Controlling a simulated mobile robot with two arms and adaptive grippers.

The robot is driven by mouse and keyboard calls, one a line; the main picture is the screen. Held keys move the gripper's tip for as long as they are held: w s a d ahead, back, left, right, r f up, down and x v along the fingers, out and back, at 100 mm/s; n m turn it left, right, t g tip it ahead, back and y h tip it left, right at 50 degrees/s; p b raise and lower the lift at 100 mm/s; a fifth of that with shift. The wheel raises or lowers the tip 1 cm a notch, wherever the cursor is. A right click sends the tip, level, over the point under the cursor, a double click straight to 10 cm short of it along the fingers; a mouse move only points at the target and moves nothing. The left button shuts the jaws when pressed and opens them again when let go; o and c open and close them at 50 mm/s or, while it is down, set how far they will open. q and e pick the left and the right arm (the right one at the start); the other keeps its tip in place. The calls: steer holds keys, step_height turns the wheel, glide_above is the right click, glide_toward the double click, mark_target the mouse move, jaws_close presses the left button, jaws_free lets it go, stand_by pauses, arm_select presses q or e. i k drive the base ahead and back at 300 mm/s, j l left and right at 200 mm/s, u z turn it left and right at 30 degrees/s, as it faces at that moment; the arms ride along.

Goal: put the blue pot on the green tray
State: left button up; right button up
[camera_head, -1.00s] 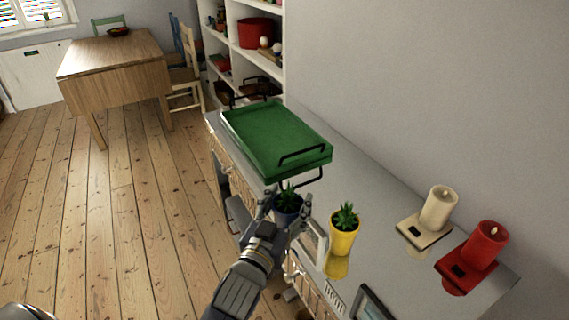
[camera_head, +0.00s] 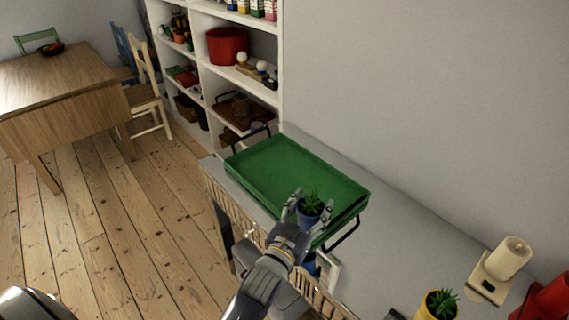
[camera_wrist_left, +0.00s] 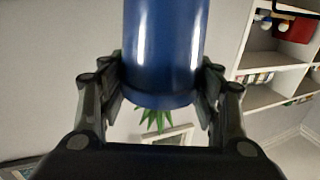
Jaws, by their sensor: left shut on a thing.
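The blue pot (camera_head: 309,212) with a spiky green plant is held between the fingers of my left gripper (camera_head: 308,208). In the left wrist view the blue pot (camera_wrist_left: 163,50) fills the space between the two fingers, which touch its sides. The green tray (camera_head: 285,174) lies on the grey cabinet top, with dark wire handles at its ends. In the head view the pot overlaps the tray's near right corner; I cannot tell whether it touches the tray. My right gripper is not in view.
A yellow pot with a plant (camera_head: 437,305) stands at the bottom right. A white shelf (camera_head: 205,85) stands behind the cabinet, and a wooden table (camera_head: 60,95) is at the left. Most of the tray is bare.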

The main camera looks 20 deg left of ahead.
mark_target(279, 190)
steer(key=i+j, duration=0.2)
steer(key=j, duration=0.15)
steer(key=i+j+z, duration=0.1)
steer(key=j, duration=0.3)
steer(key=i+j, duration=0.3)
